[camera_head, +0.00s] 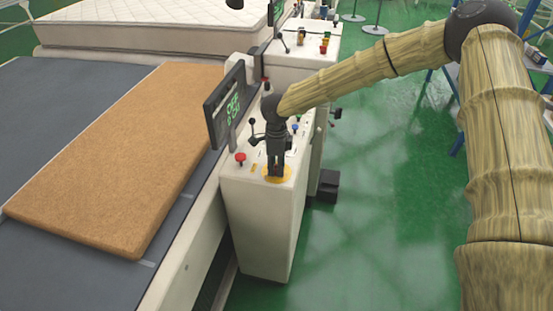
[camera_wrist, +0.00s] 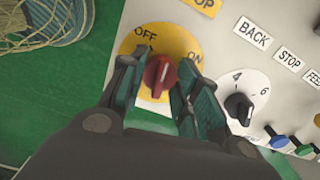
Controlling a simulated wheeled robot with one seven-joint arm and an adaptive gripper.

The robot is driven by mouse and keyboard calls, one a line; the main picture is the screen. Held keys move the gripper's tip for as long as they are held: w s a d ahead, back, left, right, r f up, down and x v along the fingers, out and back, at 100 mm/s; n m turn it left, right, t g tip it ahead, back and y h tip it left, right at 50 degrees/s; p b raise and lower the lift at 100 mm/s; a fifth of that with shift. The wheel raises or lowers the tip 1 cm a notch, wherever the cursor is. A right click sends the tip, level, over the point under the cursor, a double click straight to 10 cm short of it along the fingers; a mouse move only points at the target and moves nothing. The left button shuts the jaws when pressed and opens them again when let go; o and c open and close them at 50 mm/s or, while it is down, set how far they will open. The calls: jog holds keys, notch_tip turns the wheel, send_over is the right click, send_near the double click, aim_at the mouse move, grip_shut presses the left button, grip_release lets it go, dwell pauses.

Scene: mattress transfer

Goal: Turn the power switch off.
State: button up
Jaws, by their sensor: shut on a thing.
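The power switch (camera_wrist: 158,76) is a red rotary knob on a yellow disc marked OFF and ON, seen in the wrist view. Its tip points up and to the right, between the two labels and nearer ON as far as I can tell. My gripper (camera_wrist: 155,85) has a finger on each side of the knob and is shut on it. In the head view my gripper (camera_head: 275,172) points straight down at the yellow disc (camera_head: 284,178) on top of the white control cabinet (camera_head: 262,215). The knob itself is hidden there.
A red mushroom button (camera_head: 240,158) sits left of my gripper. A display (camera_head: 225,104) with green characters stands behind it. A black dial (camera_wrist: 239,107) and coloured buttons (camera_wrist: 278,141) lie right of the switch. A brown mattress slab (camera_head: 120,150) lies on the conveyor.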

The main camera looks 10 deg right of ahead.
jog(key=n+p, duration=0.2)
jog(key=n, duration=0.1)
jog(key=shift+r+n, duration=0.2)
jog(key=shift+n, duration=0.1)
jog(key=shift+f+n+p, duration=0.1)
jog(key=shift+n+p, duration=0.95)
jog(key=shift+n, duration=0.75)
jog(key=o, duration=1.1)
jog(key=shift+f, duration=0.1)
jog(key=shift+c, duration=0.2)
notch_tip(320, 180, up, 12)
